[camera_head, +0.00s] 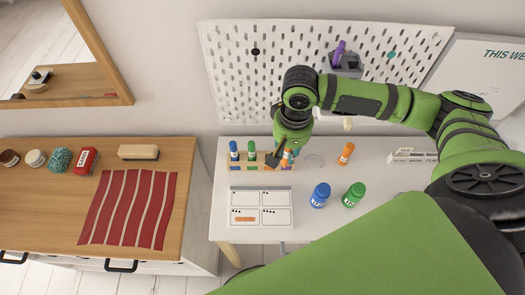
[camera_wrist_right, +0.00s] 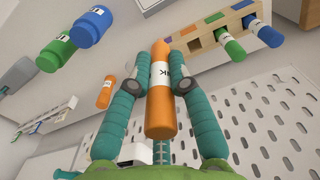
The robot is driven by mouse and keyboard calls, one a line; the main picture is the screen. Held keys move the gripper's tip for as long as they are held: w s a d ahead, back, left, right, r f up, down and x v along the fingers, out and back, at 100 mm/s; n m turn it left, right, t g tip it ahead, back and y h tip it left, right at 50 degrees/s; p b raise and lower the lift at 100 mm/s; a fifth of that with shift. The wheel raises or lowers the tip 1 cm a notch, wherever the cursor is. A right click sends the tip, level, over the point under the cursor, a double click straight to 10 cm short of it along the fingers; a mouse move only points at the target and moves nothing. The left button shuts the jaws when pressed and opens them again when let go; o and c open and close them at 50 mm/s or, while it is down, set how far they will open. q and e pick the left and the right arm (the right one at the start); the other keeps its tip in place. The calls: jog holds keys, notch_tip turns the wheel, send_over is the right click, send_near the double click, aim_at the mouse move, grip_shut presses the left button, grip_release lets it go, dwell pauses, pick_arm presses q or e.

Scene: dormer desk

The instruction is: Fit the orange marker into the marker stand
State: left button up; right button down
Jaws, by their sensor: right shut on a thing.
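My right gripper (camera_head: 283,158) is shut on the orange marker (camera_wrist_right: 161,95), which has a white label and lies between the two teal fingers in the wrist view. In the head view the orange marker (camera_head: 288,155) shows at the right end of the wooden marker stand (camera_head: 261,157), partly hidden by the gripper. The stand holds a blue marker (camera_head: 234,150) and a green marker (camera_head: 251,150), both upright. In the wrist view the stand (camera_wrist_right: 203,38) is beyond the fingers at upper right, and the held marker looks apart from it. My left gripper is not in view.
A second orange object (camera_head: 346,153) stands right of the gripper. Blue (camera_head: 320,195) and green (camera_head: 354,195) bottles stand in front, beside a white card sheet (camera_head: 261,206). A white pegboard (camera_head: 300,70) rises behind. A wooden dresser (camera_head: 165,240) stands left.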

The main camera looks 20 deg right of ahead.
pick_arm(q)
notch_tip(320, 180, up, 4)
jog(key=p, duration=0.2)
pick_arm(e)
jog(key=shift+m, duration=0.8)
jog(key=w+f+b, duration=0.3)
jog(key=f, duration=0.1)
jog(key=w+f+b, duration=0.3)
jog(key=f, duration=0.1)
jog(key=w+f+b, duration=0.3)
jog(key=f, duration=0.2)
jog(key=shift+a+f+b, duration=0.1)
jog(key=shift+b, duration=0.25)
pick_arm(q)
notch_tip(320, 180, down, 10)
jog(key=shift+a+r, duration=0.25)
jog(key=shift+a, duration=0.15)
pick_arm(e)
jog(key=shift+s, duration=0.1)
jog(key=c, duration=1.4)
grip_release()
